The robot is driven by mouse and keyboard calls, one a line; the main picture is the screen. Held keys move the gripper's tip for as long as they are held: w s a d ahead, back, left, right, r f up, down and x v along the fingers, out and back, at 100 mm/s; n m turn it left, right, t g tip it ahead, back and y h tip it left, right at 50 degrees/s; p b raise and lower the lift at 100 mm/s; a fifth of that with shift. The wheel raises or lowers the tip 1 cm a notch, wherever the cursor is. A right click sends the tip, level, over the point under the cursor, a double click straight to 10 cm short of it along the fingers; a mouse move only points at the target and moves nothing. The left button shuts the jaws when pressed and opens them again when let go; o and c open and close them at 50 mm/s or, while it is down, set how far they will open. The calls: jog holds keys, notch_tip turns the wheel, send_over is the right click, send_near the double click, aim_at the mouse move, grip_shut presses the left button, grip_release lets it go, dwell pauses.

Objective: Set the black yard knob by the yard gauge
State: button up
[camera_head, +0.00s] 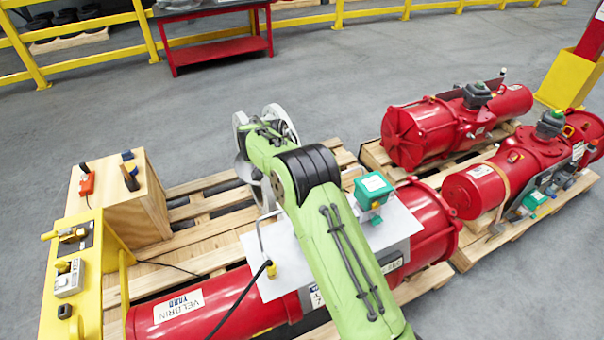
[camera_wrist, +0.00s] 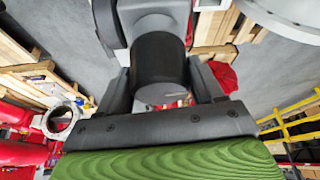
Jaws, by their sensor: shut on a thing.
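In the wrist view, my gripper (camera_wrist: 160,88) has its two dark fingers on either side of a black cylindrical knob (camera_wrist: 158,62), shut on it. The knob joins a grey body above it. In the head view, my green arm reaches over the red actuator (camera_head: 205,302) with the "VELDRIN YARD" label. The arm hides the gripper's fingers and the knob there. Pale round discs (camera_head: 282,122) show by the arm's far end. A large pale disc (camera_wrist: 288,14) is cut off at the wrist view's top right. I cannot tell whether either is the yard gauge.
A yellow control stand (camera_head: 90,285) and a wooden box (camera_head: 150,205) are at the left. A teal-topped box (camera_head: 373,190) stands on the actuator's grey plate (camera_head: 400,222). Two more red actuators lie on a pallet (camera_head: 470,252) at right. Open floor lies behind.

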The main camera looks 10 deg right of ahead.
jog(key=shift+r+m+g+p, duration=0.1)
jog(key=shift+m+g+p, duration=0.2)
jog(key=shift+m+p, duration=0.45)
jog(key=o, duration=1)
jog(key=shift+c, duration=0.2)
jog(key=p+v, duration=0.4)
jog(key=v, duration=1.1)
jog(key=shift+a+r, duration=0.2)
jog(key=shift+a, duration=0.1)
